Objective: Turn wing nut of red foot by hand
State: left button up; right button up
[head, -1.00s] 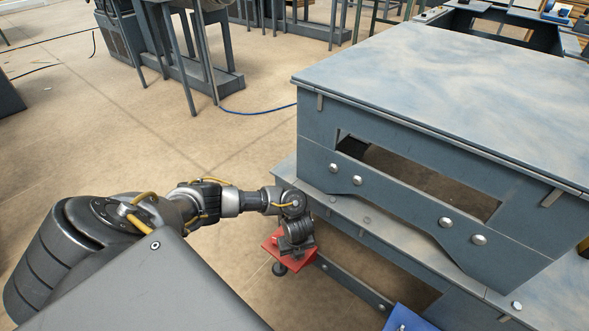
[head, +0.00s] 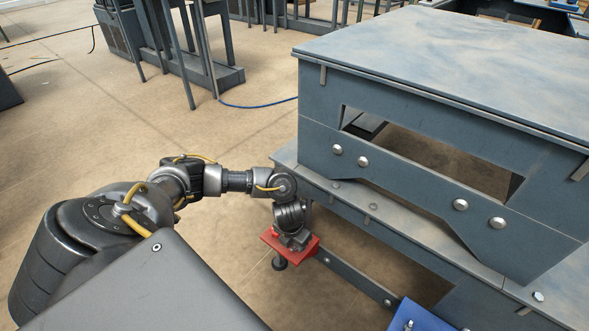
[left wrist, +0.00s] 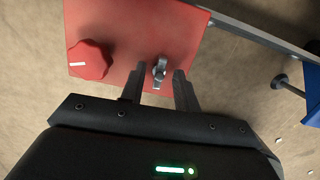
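The red foot (head: 309,250) is a red plate low at the near left corner of the machine frame, with a dark round pad under it. In the left wrist view the red plate (left wrist: 120,30) carries a red knob (left wrist: 89,60) with a white mark and a small metal wing nut (left wrist: 160,73). My left gripper (left wrist: 160,78) is open, with one finger on each side of the wing nut. I see gaps between the fingers and the nut. In the head view my left gripper (head: 296,240) points down at the red foot. My right gripper is out of view.
The grey-blue machine frame (head: 400,190) stands right beside my left arm, with its ledge close to the wrist. A blue foot (head: 418,318) is at the frame's lower right. A blue cable (head: 250,107) lies on the floor. The floor to the left is open.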

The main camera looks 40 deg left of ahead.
pick_arm(q)
jog(key=shift+r, duration=0.1)
notch_tip(320, 180, up, 6)
jog(key=p, duration=0.6)
dwell(0.3)
jog(key=shift+r+p, duration=0.25)
jog(key=shift+p, duration=0.05)
notch_tip(320, 180, up, 7)
jog(key=s+p, duration=0.1)
jog(key=p, duration=0.6)
jog(key=shift+r, duration=0.15)
jog(key=shift+s, duration=0.1)
